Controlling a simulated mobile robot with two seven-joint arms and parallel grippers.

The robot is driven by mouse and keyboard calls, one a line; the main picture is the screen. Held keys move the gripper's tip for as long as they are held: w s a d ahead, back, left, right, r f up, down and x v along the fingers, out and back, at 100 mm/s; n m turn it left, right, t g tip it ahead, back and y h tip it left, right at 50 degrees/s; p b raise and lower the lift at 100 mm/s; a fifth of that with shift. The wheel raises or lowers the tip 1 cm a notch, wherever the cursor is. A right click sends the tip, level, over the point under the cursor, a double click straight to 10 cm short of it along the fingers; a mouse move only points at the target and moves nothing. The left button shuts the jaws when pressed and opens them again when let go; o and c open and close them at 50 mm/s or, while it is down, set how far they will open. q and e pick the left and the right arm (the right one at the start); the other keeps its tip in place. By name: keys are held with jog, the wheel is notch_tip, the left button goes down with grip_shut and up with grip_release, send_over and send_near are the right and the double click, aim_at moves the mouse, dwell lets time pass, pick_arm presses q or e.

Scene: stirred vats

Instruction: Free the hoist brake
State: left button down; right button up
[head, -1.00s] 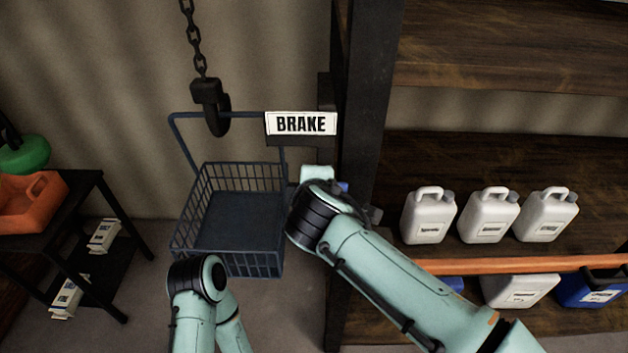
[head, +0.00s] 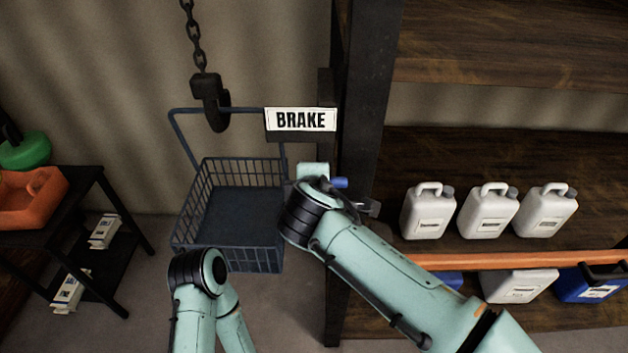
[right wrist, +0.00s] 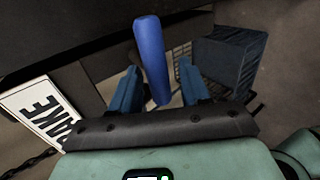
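The white BRAKE sign (head: 300,120) is fixed on a dark box beside the shelf post, and it also shows in the right wrist view (right wrist: 42,118). A blue lever handle (right wrist: 152,58) sticks out below the sign; a small part of it shows beside my right arm in the head view (head: 340,183). My right gripper (right wrist: 160,72) is open, its two blue fingers on either side of the handle, with gaps visible between them and it. In the head view my right arm hides most of that gripper. My left gripper is out of view; only that arm's links show.
A wire basket (head: 188,235) hangs by its handle from a hook (head: 212,105) on a chain (head: 193,40), left of the post (head: 362,110). White jugs (head: 428,212) stand on the shelf at right. A dark side table (head: 90,183) stands at left.

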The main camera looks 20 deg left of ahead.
jog(key=v, duration=1.3)
jog(key=shift+s+d+b, duration=0.15)
jog(key=shift+s+b, duration=0.05)
jog(key=shift+b, duration=0.1)
